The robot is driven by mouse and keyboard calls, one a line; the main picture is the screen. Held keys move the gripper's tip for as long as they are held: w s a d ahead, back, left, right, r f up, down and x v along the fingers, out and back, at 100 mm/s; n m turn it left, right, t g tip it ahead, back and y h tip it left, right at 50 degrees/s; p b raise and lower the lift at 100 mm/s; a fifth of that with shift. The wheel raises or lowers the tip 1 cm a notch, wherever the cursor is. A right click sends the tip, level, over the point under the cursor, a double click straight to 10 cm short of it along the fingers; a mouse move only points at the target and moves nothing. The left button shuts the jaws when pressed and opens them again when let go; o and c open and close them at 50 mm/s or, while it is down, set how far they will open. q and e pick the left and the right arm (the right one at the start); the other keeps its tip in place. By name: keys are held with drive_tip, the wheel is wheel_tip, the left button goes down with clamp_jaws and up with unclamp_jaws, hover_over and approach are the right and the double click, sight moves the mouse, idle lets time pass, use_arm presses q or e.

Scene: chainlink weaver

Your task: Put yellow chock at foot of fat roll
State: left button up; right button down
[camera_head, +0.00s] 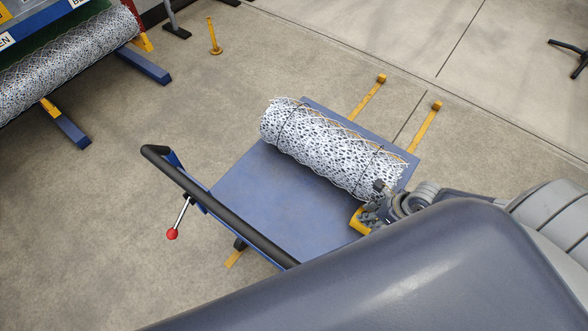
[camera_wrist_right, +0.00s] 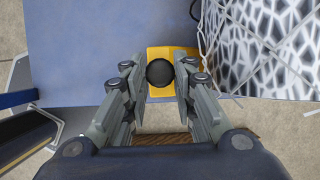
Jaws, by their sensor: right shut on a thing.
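The fat roll (camera_head: 325,148), a thick roll of white and dark chain-link mesh, lies across the blue cart deck (camera_head: 262,190). Its near right end also shows in the right wrist view (camera_wrist_right: 270,50). The yellow chock (camera_head: 359,221) is at the deck's right edge, beside the roll's lower right end. In the right wrist view the yellow chock (camera_wrist_right: 165,57) has a round black knob (camera_wrist_right: 160,73) on top. My right gripper (camera_wrist_right: 160,80) is shut on that knob. A small gap of blue deck shows between chock and roll. My left gripper is not in view.
The cart has a black push handle (camera_head: 215,205) and a red-knobbed lever (camera_head: 172,234) on its left. Yellow bars (camera_head: 368,98) stick out behind it. A rack with another roll (camera_head: 70,62) stands at upper left. The deck left of the roll is clear.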

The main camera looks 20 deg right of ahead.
drive_tip(key=w+a+b, duration=0.5)
drive_tip(key=w+a, duration=0.2)
drive_tip(key=w, duration=0.5)
drive_tip(key=w+a+b, duration=0.5)
drive_tip(key=w+a, duration=0.2)
drive_tip(key=w, duration=0.5)
drive_tip(key=shift+w+f, duration=0.2)
drive_tip(key=shift+f, duration=0.05)
drive_tip(key=c, duration=1.6)
unclamp_jaws()
drive_tip(key=b+v, duration=0.1)
drive_tip(key=v, duration=1.1)
